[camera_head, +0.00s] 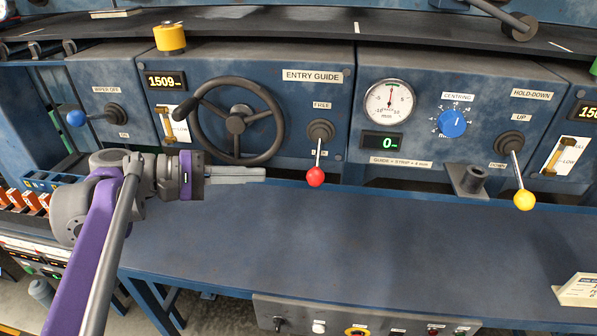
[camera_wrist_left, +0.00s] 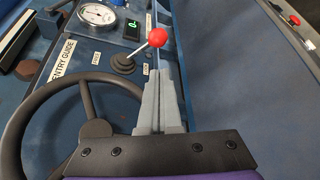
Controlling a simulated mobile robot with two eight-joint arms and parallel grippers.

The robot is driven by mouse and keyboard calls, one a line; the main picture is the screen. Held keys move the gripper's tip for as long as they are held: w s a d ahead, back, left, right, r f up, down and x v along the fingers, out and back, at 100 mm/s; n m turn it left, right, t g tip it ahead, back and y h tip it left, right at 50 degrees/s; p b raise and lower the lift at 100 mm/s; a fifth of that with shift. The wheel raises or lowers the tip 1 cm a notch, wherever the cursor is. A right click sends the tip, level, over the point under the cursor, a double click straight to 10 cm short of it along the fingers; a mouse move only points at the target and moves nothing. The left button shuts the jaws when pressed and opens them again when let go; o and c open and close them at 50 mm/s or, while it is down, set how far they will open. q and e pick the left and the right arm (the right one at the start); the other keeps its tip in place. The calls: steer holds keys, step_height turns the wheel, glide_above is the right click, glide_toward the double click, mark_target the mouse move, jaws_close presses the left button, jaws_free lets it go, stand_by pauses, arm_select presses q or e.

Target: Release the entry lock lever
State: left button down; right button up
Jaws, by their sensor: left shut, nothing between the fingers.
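The lock lever with a red ball knob (camera_head: 315,177) hangs from a round dark boot on the ENTRY GUIDE panel (camera_head: 330,74), its rod pointing down. In the left wrist view the red knob (camera_wrist_left: 157,38) is just beyond the fingertips. My left gripper (camera_head: 265,174) is shut and empty, level with the knob and to its left, pointing at it. The fingers also show in the left wrist view (camera_wrist_left: 158,72), closed together. In the head view a gap shows between fingertips and knob. My right gripper is not in view.
A dark handwheel (camera_head: 236,122) stands left of the lever, just above my left gripper. A yellow-knobbed lever (camera_head: 524,199), a blue dial (camera_head: 452,123) and a gauge (camera_head: 389,102) are on the panel to the right. The blue bench top (camera_head: 380,240) below is mostly clear.

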arm_select(q)
steer(key=x, duration=1)
steer(key=shift+p, duration=0.3)
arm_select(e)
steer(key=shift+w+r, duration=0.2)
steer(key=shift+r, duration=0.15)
arm_select(q)
steer(key=shift+r, duration=0.1)
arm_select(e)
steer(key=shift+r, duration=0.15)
arm_select(q)
steer(key=shift+r+n, duration=0.15)
steer(key=shift+n, duration=0.15)
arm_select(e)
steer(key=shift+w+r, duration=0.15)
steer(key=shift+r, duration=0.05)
